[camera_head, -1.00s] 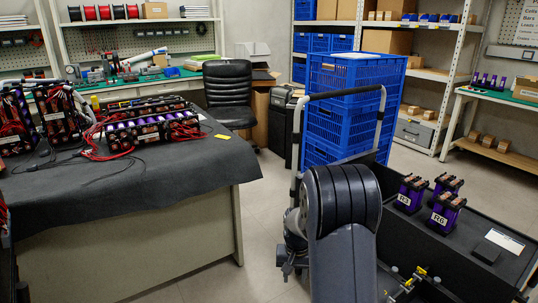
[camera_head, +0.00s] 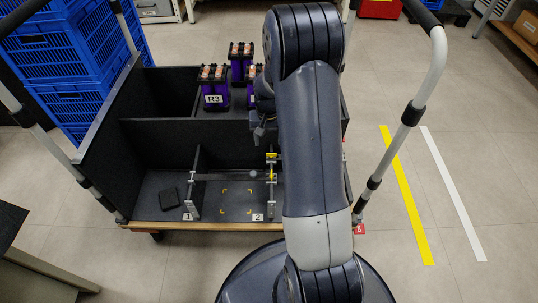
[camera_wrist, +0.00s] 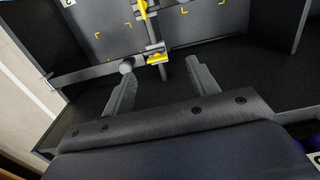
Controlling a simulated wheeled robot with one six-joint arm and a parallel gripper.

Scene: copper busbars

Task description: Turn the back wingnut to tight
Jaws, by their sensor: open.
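Two small yellow wingnuts sit on the clamp post at the right of the cart's front bay. The back wingnut (camera_head: 271,157) is at the rear of the post in the head view, and the front wingnut (camera_head: 271,176) is nearer the cart's edge. In the wrist view the yellow piece nearest my gripper, seemingly the back wingnut (camera_wrist: 157,58), shows close to the gap between my fingertips. My gripper (camera_wrist: 161,68) is open and empty; contact cannot be told. In the head view my arm partly hides the gripper (camera_head: 262,133).
A black partition (camera_head: 160,132) stands behind. Purple modules, one marked R3 (camera_head: 214,88), sit behind. Tall handles (camera_head: 411,112) flank the cart.

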